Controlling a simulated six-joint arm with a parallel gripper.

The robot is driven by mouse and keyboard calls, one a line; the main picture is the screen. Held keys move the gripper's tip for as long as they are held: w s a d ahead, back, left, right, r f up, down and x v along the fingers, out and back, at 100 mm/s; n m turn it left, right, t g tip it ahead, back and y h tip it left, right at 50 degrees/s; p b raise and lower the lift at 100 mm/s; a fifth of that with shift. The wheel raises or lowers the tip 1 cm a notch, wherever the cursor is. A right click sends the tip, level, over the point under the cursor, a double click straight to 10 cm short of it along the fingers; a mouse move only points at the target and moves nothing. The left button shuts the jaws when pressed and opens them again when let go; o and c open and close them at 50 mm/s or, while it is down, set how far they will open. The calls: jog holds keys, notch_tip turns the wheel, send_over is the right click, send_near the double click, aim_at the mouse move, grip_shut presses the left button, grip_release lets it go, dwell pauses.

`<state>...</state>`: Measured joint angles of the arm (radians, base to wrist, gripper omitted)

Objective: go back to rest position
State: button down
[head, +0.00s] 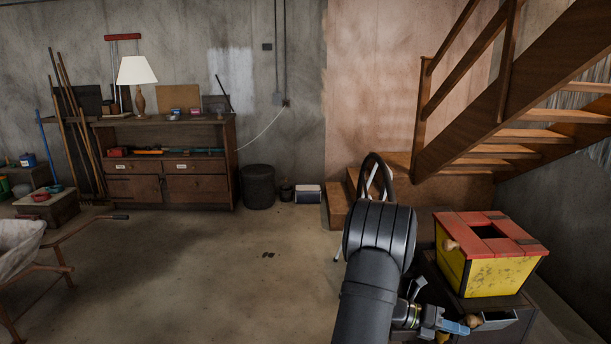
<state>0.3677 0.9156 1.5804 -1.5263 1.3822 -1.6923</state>
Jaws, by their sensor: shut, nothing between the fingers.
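My dark arm (372,285) rises from the bottom of the head view and bends at a thick grey joint, hiding part of what lies behind it. My gripper (461,328) shows low at the right, small and partly hidden, with bluish fingers pointing right. It looks shut and empty. Its fingertips are close to a round wooden knob (475,320) by a slightly open drawer (497,320); I cannot tell whether they touch. A yellow box (492,276) with a red, square-holed top stands on the dark cabinet above. I cannot make out a beam scale.
Wooden stairs (520,125) rise behind the box at right. A wooden shelf unit (165,190) with a lamp (138,85) stands at the back wall beside a dark bin (258,187). A wheelbarrow (22,250) is at far left.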

jog(key=shift+s+d, duration=0.15)
jog(key=shift+d, duration=0.2)
jog(key=shift+a, duration=0.1)
jog(key=v, duration=1)
jog(key=s+f+x, duration=0.1)
jog(key=x, duration=1)
notch_tip(320, 180, down, 8)
jog(key=m+t+y, duration=0.1)
jog(key=m+t, duration=0.5)
jog(key=m, duration=0.5)
jog(key=shift+s+a, duration=0.15)
jog(key=shift+a, duration=0.25)
jog(key=shift+r, duration=0.1)
jog(key=shift+r, duration=0.1)
